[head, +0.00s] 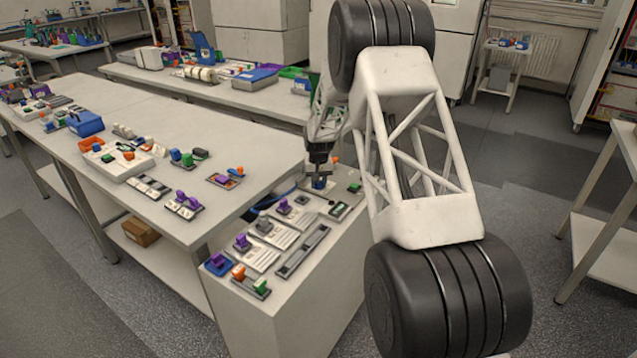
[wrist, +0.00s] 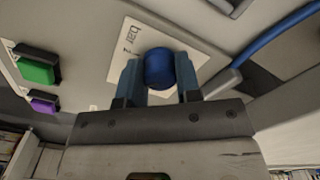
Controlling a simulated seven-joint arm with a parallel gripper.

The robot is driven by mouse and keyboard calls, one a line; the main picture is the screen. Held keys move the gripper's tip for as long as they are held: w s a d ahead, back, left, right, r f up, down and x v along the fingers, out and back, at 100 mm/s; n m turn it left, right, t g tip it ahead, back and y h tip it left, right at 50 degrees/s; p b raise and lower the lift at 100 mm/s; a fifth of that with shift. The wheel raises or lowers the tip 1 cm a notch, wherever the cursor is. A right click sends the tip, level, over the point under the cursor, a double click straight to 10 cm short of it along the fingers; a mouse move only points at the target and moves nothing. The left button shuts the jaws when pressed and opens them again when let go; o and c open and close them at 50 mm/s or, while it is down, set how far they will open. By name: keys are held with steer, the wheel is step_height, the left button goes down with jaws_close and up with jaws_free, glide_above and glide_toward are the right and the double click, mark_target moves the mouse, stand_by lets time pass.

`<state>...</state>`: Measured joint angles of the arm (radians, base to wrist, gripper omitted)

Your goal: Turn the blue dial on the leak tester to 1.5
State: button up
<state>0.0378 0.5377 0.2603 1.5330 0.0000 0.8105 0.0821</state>
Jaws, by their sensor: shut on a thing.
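The blue dial (wrist: 159,68) sits in the middle of the wrist view, on a white label plate (wrist: 130,38) with the print "bar". My gripper (wrist: 160,82) has its two blue-grey fingers on either side of the dial and is shut on it. The dial's setting cannot be read; most of the scale is hidden or too small. In the head view my gripper (head: 319,172) points down at the far end of the near bench block, and the dial (head: 319,183) shows just under it. The panel around it is the leak tester, partly hidden by my arm.
A green button (wrist: 36,70) and a purple one (wrist: 43,104) stand at the left in the wrist view. A blue hose (wrist: 270,37) runs to the right of the dial. In the head view, several small devices with coloured knobs cover the block and the long bench (head: 250,150).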

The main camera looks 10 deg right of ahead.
stand_by(0.4)
steer(key=o, duration=0.9)
steer(key=shift+r, duration=0.1)
steer(key=shift+r, duration=3.8)
